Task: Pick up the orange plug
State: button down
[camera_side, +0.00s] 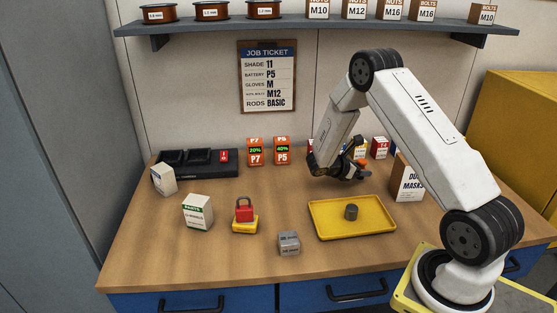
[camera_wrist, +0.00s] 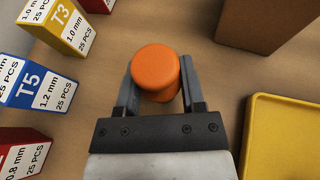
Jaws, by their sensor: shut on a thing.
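The orange plug (camera_wrist: 157,70) is a short round cylinder held between the two fingers of my gripper (camera_wrist: 157,92) in the wrist view. The fingers touch it on its left and right sides. In the side view, my gripper (camera_side: 357,171) is low over the back right of the table, and a small part of the orange plug (camera_side: 363,162) shows beside the fingers. I cannot tell whether the plug touches the table.
Small tip boxes, such as the blue T5 box (camera_wrist: 36,82), stand close by. The front table middle has free room.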

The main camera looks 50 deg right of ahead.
jog(key=s+a+r, duration=0.8)
jog(key=s+r, duration=0.3)
jog(key=shift+a+r, duration=0.2)
jog(key=shift+a, duration=0.05)
jog(key=shift+a, duration=0.15)
dwell(0.7)
